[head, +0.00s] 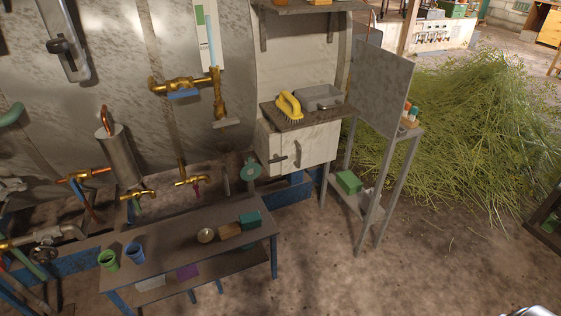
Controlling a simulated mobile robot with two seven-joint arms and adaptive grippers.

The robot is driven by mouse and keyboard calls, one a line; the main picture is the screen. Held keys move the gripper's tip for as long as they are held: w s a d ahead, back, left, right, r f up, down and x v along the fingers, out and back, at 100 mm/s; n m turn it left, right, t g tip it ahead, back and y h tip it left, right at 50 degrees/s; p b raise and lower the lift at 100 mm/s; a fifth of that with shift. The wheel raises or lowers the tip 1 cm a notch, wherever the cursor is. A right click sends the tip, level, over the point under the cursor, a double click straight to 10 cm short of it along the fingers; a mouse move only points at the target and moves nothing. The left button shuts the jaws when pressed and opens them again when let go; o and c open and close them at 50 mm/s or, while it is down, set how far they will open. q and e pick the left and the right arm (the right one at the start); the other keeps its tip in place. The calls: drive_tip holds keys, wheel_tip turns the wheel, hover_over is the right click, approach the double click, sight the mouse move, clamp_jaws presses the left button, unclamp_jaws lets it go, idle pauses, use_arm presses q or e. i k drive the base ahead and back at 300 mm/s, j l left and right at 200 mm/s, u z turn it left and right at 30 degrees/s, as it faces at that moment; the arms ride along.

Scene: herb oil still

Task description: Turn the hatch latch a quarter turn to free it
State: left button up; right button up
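A pale grey hatch (311,149) is set low in the white metal housing, below a small shelf. A short dark latch (278,160) lies roughly level across its left part. A curved handle (298,153) stands upright just right of the latch. The hatch looks closed. Neither of my grippers can be made out in the head view. A pale, shiny rounded piece at the bottom right edge may be part of my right arm.
The shelf (335,112) above the hatch holds a yellow brush (289,106) and a grey tray (319,97). A low blue-legged bench (180,252) stands in front, left. A tall stand with a grey panel (381,88) is right of the hatch. Bare floor (310,250) lies between.

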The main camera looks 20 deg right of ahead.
sight(277, 159)
drive_tip(key=i+j+z, duration=0.1)
drive_tip(key=i+j, duration=0.15)
drive_tip(key=i+j+z, duration=0.1)
drive_tip(key=j, duration=0.3)
drive_tip(key=i+j+z, duration=0.1)
drive_tip(key=i+j, duration=0.2)
drive_tip(key=i+j+z, duration=0.1)
drive_tip(key=j, duration=0.3)
drive_tip(key=i, duration=0.1)
